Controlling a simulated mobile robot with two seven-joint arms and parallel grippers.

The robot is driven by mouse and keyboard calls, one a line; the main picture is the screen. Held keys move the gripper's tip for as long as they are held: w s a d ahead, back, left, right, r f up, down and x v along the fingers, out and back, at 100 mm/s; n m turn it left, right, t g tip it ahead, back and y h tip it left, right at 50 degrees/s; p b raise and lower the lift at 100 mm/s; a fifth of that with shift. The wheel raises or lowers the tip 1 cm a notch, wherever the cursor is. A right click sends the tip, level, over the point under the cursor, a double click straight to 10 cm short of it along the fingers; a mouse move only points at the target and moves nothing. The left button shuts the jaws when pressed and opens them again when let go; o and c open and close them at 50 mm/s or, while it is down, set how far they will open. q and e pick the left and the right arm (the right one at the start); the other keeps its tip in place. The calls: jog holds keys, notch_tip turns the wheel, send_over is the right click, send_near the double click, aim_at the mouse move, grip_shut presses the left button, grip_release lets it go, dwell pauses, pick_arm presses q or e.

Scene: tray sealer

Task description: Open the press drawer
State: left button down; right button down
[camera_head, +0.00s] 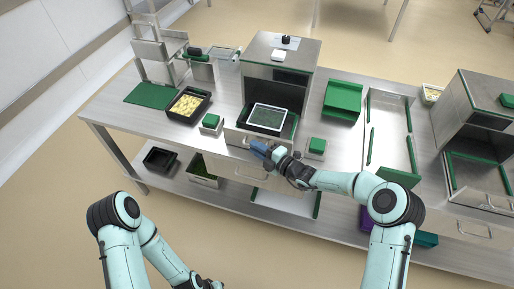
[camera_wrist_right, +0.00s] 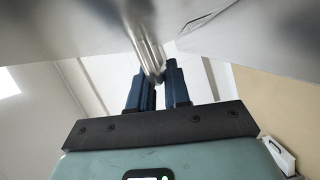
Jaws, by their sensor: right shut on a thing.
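The press (camera_head: 281,62) is a metal box standing at the middle of the bench. Its drawer (camera_head: 231,135) projects from the front, at least partly out, with a dark tray (camera_head: 250,126) under a pale-edged sheet on it. My right gripper (camera_head: 258,147) is at the drawer front, its blue fingers shut on the handle. In the right wrist view the metal handle (camera_wrist_right: 147,48) runs between the fingers of this gripper (camera_wrist_right: 160,76). The handle's grasped part is mostly hidden in the head view. My left arm is low at left, its gripper beyond the bottom edge.
Green-topped blocks (camera_head: 212,121) and (camera_head: 317,145) flank the drawer. A black tray of yellow pieces (camera_head: 207,98) is to the left. A second metal machine (camera_head: 470,100) stands at right. Floor in front of the bench is clear apart from my arms.

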dwell(0.3)
jog(key=c, duration=1.2)
grip_release()
jog(key=shift+o, duration=0.2)
jog(key=v, duration=1.3)
jog(key=shift+d+b, duration=0.2)
jog(key=shift+b, duration=0.15)
jog(key=shift+s, duration=0.1)
